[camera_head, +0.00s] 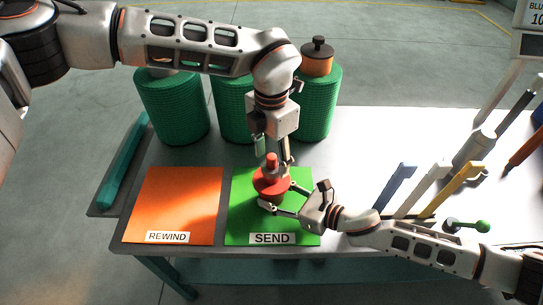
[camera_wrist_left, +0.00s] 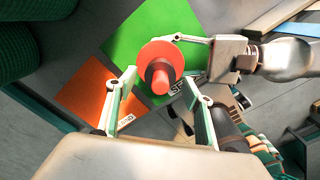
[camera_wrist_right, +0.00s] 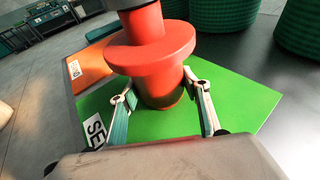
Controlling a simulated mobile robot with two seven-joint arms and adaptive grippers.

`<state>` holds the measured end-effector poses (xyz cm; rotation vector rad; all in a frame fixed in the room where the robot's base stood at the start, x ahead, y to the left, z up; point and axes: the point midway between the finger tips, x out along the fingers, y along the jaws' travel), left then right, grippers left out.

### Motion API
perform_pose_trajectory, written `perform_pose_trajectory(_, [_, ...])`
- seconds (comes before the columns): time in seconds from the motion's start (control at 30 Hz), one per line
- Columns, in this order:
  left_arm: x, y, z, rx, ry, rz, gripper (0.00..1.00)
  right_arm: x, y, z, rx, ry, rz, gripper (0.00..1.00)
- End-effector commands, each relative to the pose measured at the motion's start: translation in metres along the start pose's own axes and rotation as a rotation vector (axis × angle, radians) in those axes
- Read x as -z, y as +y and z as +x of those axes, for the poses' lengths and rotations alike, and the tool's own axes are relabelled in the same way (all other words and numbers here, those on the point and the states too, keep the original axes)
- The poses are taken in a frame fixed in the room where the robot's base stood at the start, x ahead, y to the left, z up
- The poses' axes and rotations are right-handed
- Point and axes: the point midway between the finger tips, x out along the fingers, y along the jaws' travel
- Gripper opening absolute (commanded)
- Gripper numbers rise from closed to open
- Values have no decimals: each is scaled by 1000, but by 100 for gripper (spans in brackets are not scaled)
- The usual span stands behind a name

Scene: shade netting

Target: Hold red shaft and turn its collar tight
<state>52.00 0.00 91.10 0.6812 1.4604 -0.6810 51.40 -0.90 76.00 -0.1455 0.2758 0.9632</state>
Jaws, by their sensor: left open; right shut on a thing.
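The red shaft (camera_head: 270,184) stands roughly upright on the green SEND mat (camera_head: 237,225), with a wide red flange round its middle. Above the flange a dark grey collar (camera_wrist_left: 158,74) sits round the shaft; its lower edge shows at the top of the right wrist view (camera_wrist_right: 135,4). My right gripper (camera_wrist_right: 160,92) is shut on the red body below the flange, coming from the front right. My left gripper (camera_wrist_left: 160,84) points down from above, open, with one finger on each side of the shaft top and collar, apart from them. Whether the collar is tight cannot be told.
The orange REWIND mat (camera_head: 175,200) lies left of the green one. Green netting rolls (camera_head: 172,108) stand behind, one carrying an orange piece with a dark knob (camera_head: 317,62). A teal bar (camera_head: 123,165) lies at the left; blue, white and yellow-handled tools (camera_head: 462,180) stand at the right.

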Motion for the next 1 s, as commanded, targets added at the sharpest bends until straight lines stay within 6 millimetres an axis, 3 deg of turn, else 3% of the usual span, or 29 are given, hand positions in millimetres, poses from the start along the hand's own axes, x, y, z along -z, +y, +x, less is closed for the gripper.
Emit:
perform_pose_trajectory(0.27, [0, 0, 1, 1, 1, 2, 52, 1, 1, 0, -1, 2, 1, 13])
perform_pose_trajectory(0.8, [0, 0, 27, 1, 2, 3, 52, 1, 1, 0, -1, 2, 1, 13])
perform_pose_trajectory(1.0, [0, 0, 28, 0, 1, 4, 52, 1, 1, 0, -1, 2, 1, 13])
